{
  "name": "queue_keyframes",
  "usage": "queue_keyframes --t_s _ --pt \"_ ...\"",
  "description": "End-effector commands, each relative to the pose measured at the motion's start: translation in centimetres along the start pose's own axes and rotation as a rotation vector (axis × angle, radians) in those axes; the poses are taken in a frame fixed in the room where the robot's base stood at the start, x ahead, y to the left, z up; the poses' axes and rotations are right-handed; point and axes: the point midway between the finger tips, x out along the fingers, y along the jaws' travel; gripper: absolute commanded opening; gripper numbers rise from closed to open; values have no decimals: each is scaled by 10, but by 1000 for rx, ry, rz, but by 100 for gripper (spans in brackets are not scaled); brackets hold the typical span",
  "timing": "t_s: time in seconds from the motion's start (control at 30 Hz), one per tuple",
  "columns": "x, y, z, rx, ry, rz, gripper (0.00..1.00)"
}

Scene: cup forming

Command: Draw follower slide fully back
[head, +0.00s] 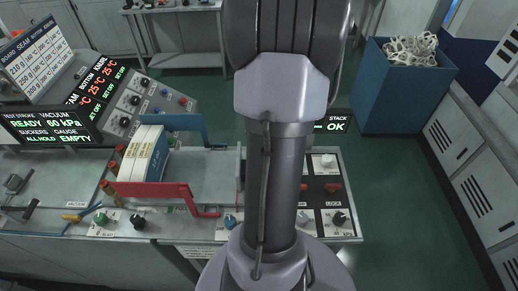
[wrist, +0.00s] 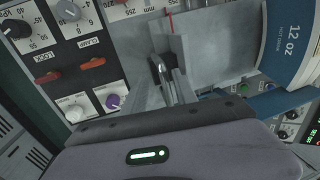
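The follower slide appears in the wrist view as a grey upright plate (wrist: 177,48) on a metal bed, by a scale with a red line near 265. My gripper (wrist: 166,72) is right at this plate, its narrow fingers reaching up to a small dark, shiny piece there. Whether the fingers are closed on that piece or only around it is unclear. In the head view my arm hides the gripper and most of the follower.
A red bar (head: 150,190) and a blue bar (head: 185,123) flank the bed (head: 205,172). Knobs and red switches (wrist: 92,63) sit close to the left of my gripper. Screens show gauge EMPTY (head: 45,130) and stack OK (head: 337,123). A blue bin (head: 400,90) stands at right.

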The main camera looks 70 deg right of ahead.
Motion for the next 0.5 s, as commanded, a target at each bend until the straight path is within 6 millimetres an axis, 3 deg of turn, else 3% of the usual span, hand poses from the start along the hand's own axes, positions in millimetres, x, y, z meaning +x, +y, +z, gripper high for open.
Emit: queue_keyframes --t_s 0.23,0.5 --pt "-10 -1 -1 0 2 -1 34" --pt "-79 -1 -1 1 4 0 34"
